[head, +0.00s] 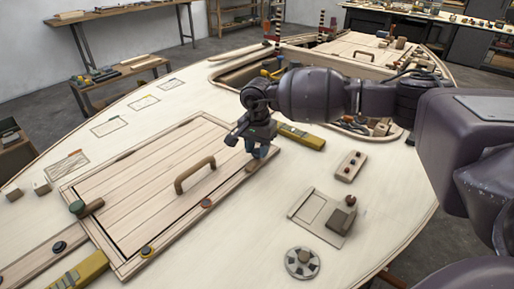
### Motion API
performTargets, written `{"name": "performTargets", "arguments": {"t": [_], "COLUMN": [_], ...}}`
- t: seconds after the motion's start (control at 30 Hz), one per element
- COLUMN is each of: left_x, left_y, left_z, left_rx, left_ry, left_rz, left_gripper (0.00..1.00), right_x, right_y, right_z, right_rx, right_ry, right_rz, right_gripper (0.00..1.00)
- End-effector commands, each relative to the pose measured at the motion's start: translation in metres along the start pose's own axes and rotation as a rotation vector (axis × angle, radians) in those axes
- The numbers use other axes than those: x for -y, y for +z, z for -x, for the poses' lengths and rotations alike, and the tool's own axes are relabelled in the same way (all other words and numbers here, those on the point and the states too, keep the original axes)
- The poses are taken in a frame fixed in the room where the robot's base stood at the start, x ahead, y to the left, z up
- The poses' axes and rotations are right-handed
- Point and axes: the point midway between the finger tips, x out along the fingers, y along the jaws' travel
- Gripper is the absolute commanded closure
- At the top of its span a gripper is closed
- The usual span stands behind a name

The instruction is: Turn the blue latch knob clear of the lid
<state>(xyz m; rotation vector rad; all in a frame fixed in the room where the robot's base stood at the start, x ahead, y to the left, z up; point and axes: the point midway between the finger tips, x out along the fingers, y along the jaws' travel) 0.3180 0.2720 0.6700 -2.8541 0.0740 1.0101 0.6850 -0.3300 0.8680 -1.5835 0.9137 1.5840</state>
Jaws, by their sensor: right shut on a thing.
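The wooden lid (150,183) lies flat in its frame on the pale deck, with an arched handle (195,175) on it. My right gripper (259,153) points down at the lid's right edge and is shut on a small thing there. This appears to be the blue latch knob, but the fingers hide it, so its colour and the latch's angle cannot be told. A green knob (77,207) on a wooden latch bar (92,207) sits at the lid's left edge, with the bar reaching over the edge. My left gripper is not in view.
A yellow level (302,137) lies just right of my gripper. An open hatch (370,128) lies behind my right arm. A grey dial (302,262) and a plate with a block (322,215) sit at front right.

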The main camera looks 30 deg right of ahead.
Motion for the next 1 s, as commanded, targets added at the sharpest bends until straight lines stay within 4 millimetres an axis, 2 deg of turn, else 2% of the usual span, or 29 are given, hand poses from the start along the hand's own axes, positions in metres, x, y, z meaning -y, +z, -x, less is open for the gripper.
{"name": "performTargets", "arguments": {"t": [0.3, 0.33, 0.47, 0.8, 1.0], "left_x": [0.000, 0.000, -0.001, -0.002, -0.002], "left_y": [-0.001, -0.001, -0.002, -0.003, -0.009], "left_z": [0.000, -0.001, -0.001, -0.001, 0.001], "left_rx": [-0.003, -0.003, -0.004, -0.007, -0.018], "left_ry": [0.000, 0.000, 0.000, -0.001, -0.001], "left_rz": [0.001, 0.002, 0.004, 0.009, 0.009], "left_gripper": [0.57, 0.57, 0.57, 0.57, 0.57], "right_x": [0.000, 0.000, 0.000, 0.000, 0.001], "right_y": [0.000, 0.000, 0.000, 0.000, 0.000], "right_z": [0.000, 0.000, 0.000, 0.003, 0.028], "right_rx": [0.000, 0.000, 0.000, -0.001, -0.003], "right_ry": [0.000, 0.000, 0.000, -0.001, -0.005], "right_rz": [0.003, 0.003, 0.003, 0.001, 0.001], "right_gripper": [0.88, 0.60, 0.40, 0.39, 0.39]}}
